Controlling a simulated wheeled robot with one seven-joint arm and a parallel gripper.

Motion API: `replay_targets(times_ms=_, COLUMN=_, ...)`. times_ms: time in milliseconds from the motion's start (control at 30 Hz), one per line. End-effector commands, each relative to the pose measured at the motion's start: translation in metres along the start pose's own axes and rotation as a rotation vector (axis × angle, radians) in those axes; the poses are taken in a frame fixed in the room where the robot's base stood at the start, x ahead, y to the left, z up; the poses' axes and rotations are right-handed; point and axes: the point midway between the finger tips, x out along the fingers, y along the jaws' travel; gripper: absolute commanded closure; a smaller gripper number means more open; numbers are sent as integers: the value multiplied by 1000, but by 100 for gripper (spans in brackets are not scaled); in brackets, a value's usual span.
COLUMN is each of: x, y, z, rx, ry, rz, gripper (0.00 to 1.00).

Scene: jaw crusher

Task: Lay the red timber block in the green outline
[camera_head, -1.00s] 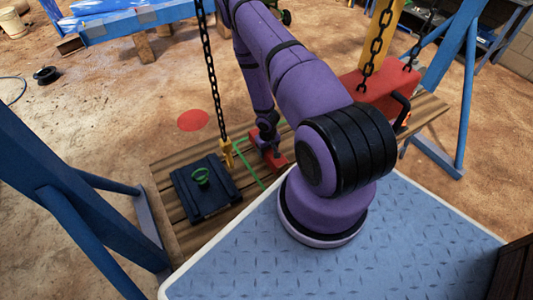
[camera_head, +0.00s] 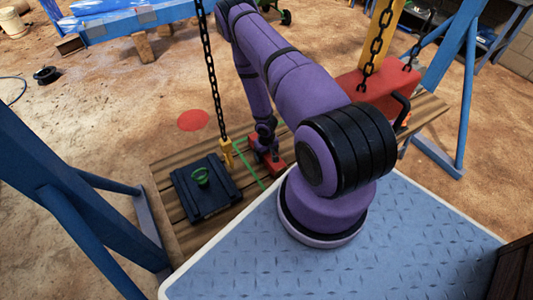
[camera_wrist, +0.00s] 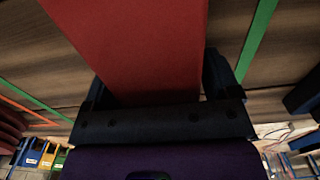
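The red timber block (camera_head: 277,166) is at the plank platform beside my arm's base. My gripper (camera_head: 265,151) is over it, pointing down. In the wrist view the red block (camera_wrist: 150,45) fills the space between the two dark fingers of my gripper (camera_wrist: 155,85), which look closed against its sides. The green outline (camera_head: 247,164) shows as a line on the planks just left of the block. In the wrist view green lines (camera_wrist: 255,45) run on both sides of the block. I cannot tell whether the block touches the planks. My arm hides part of the outline.
A chain (camera_head: 209,75) with a yellow hook hangs close to my gripper. A large red box (camera_head: 375,90) stands at the right.

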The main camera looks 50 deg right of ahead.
Motion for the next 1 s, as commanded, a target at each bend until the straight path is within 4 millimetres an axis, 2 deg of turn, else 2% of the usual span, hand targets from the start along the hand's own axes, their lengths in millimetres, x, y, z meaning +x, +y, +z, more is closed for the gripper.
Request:
replay_targets(times_ms=300, x=-1, y=0, z=0, rx=0, ry=1, rz=0, gripper=11)
replay_targets(times_ms=467, x=-12, y=0, z=-1, rx=1, ry=2, rz=0, gripper=11)
replay_targets(times_ms=1000, x=-99, y=0, z=-1, rx=2, ry=3, rz=0, gripper=11)
